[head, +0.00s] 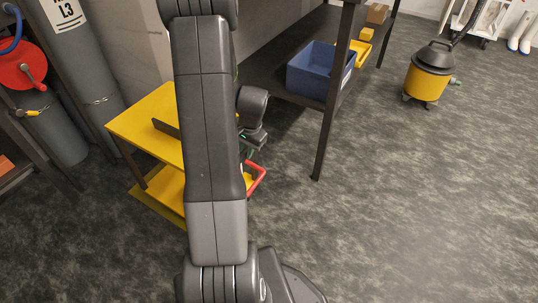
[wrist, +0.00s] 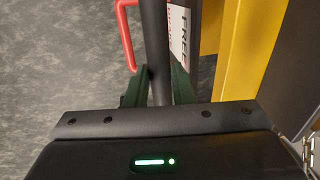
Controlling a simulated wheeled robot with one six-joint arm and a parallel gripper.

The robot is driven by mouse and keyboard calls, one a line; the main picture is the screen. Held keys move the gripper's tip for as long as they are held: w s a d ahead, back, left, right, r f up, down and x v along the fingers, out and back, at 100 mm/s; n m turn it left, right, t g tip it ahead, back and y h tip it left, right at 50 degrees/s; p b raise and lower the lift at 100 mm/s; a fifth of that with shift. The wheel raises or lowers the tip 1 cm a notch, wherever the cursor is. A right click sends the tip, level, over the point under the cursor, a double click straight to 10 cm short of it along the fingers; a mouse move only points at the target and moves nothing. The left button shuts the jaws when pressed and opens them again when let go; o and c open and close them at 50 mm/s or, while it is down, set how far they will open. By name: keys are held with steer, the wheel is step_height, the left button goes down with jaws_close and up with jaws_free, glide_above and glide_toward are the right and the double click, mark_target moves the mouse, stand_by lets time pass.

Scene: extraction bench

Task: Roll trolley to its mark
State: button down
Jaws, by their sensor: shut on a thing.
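The trolley (head: 138,123) is yellow, with a flat top and a lower yellow shelf (head: 172,188). It stands left of centre in the head view, partly hidden behind my arm. My gripper (head: 256,148) is at the trolley's right end. In the wrist view its green fingers (wrist: 158,88) are shut on a dark bar, the trolley handle (wrist: 155,45). A red lever (head: 258,180) sticks out below the gripper; it also shows in the wrist view (wrist: 125,38). A white label reading "FREE" (wrist: 180,32) is beside the bar. I cannot make out a floor mark.
Grey gas cylinders (head: 82,60) and a red hose reel (head: 22,65) stand at the left. A dark bench (head: 325,110) with a blue bin (head: 310,70) is behind and right of the trolley. A yellow vacuum (head: 428,80) stands farther right.

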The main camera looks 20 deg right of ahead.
steer(key=w+a+p, duration=0.1)
steer(key=w+a, duration=0.3)
steer(key=w+a+p, duration=0.1)
steer(key=w+a, duration=0.2)
steer(key=w, duration=0.2)
steer(key=w+a+p, duration=0.1)
steer(key=w+a, duration=0.3)
steer(key=shift+w+a, duration=0.35)
steer(key=shift+w, duration=0.05)
steer(key=c, duration=1.3)
jaws_free()
steer(key=shift+w+a, duration=0.1)
steer(key=shift+o, duration=0.2)
step_height(320, 180, up, 14)
steer(key=s+d+p, duration=0.1)
steer(key=s+p, duration=0.1)
steer(key=p, duration=0.1)
steer(key=shift+d+f, duration=0.2)
steer(key=shift+d, duration=0.2)
